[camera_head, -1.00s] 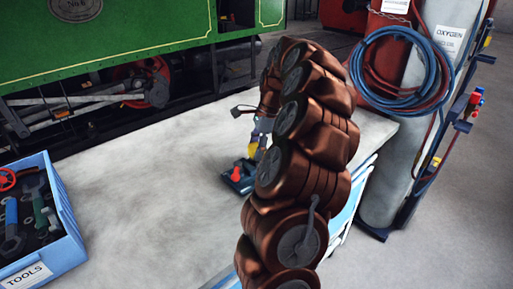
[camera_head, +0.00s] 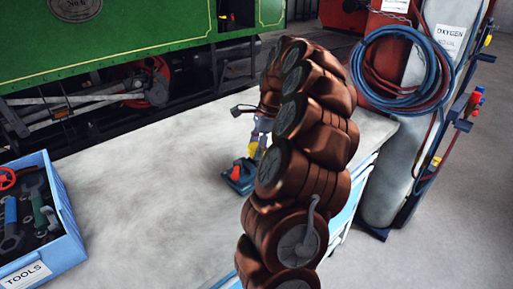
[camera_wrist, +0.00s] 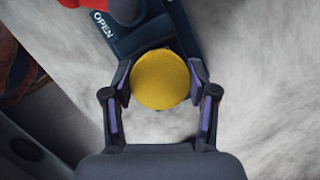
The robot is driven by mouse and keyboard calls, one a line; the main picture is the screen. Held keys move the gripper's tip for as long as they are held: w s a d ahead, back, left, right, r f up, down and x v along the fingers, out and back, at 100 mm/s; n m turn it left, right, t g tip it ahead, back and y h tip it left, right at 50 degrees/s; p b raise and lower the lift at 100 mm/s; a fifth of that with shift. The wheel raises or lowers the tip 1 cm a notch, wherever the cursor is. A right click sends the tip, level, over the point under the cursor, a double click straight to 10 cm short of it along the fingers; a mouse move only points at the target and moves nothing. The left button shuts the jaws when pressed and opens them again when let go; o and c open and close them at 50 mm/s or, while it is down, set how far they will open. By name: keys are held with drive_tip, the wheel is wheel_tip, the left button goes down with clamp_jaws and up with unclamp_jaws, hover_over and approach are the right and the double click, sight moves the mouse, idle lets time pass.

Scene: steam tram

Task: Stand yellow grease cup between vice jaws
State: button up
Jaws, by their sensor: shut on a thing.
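The yellow grease cup (camera_wrist: 160,80) is between the fingers of my gripper (camera_wrist: 161,84) in the wrist view, seen from above as a round yellow top. My gripper is shut on it. In the head view the yellow cup (camera_head: 252,149) shows as a small patch beside my arm, just above the dark blue vice (camera_head: 238,178). In the wrist view the vice (camera_wrist: 150,42), with the word OPEN on it, lies just beyond the cup and partly under its far edge. A red part (camera_head: 237,171) sits on the vice. My arm hides part of the vice, and I cannot tell whether the cup touches it.
A blue TOOLS crate (camera_head: 72,232) with several tools stands at the left of the pale worktop (camera_head: 150,200). The worktop between crate and vice is clear. A gas cylinder (camera_head: 400,180) with coiled hoses stands at the right. A green tram (camera_head: 130,40) is behind.

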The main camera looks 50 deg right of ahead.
idle(0.4)
drive_tip(key=o, duration=1.6)
drive_tip(key=shift+c, duration=0.2)
drive_tip(key=shift+o, duration=0.8)
drive_tip(key=shift+r+p, duration=1)
drive_tip(key=shift+r, duration=2.5)
drive_tip(key=shift+a, duration=0.1)
